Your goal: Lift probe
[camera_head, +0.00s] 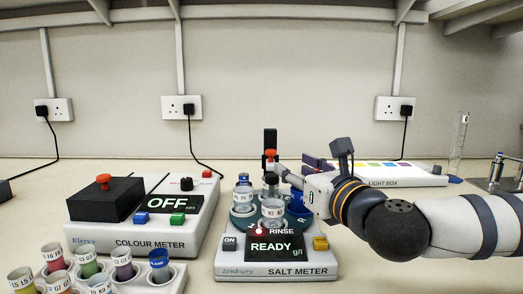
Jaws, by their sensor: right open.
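The salt meter (290,271) stands at the centre front, and its display reads READY g/l. A dark upright post (270,138) rises behind its cups. The probe (270,156), with an orange-red top, appears upright against this post above the cups. My right gripper (283,174) reaches in from the right at the height of the probe's lower part. It is open, with its fingertips close beside the probe; whether they touch it I cannot tell. The gripper hides part of the post and the cups' right side. My left gripper is not in view.
Labelled cups (272,211) sit on the salt meter, one marked R at the right. The colour meter (143,233), showing OFF, stands left. A rack of labelled vials (122,268) is at front left. The light box (405,180) lies behind my right arm. Front right bench is clear.

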